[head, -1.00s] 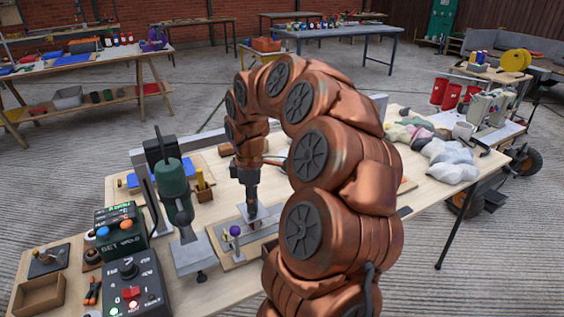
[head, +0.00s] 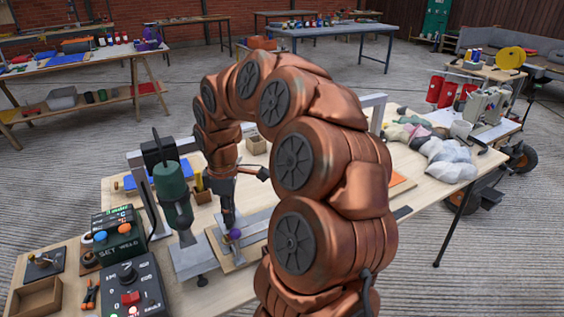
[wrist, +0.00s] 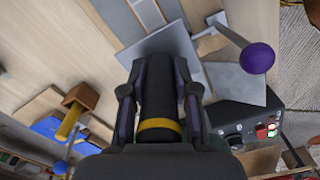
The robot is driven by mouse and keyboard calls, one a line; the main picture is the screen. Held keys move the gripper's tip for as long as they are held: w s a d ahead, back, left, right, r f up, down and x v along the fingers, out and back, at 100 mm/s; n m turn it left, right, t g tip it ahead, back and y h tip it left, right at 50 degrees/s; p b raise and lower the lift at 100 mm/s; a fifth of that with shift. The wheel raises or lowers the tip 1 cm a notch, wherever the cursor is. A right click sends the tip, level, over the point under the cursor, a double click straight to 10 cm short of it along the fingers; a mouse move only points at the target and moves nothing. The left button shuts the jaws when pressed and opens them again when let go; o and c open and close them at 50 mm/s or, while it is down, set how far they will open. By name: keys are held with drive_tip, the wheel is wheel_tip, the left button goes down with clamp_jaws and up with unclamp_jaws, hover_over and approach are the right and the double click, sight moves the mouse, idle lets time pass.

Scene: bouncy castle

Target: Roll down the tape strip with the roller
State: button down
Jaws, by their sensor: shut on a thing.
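My gripper (wrist: 158,82) is shut on the roller (wrist: 157,105), whose black handle with a yellow band shows between its fingers in the wrist view. In the head view my gripper (head: 228,217) is low over the near left part of a wooden board (head: 232,265) on the workbench. A grey strip-like surface (head: 258,224) runs along this board; I cannot tell the tape strip apart on it. The roller's working end is hidden, so contact with the surface is unclear. A grey metal plate (wrist: 172,46) lies beyond the roller in the wrist view.
A purple-knobbed lever (wrist: 257,58) stands close to my gripper. A green press-like tool (head: 174,190) and control boxes (head: 134,292) stand to the left. A small wooden holder (wrist: 80,96) is nearby. Cloths (head: 447,158) lie at the bench's far right.

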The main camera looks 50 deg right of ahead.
drive_tip(key=shift+r+p, duration=1.45)
drive_tip(key=shift+r, duration=2.9)
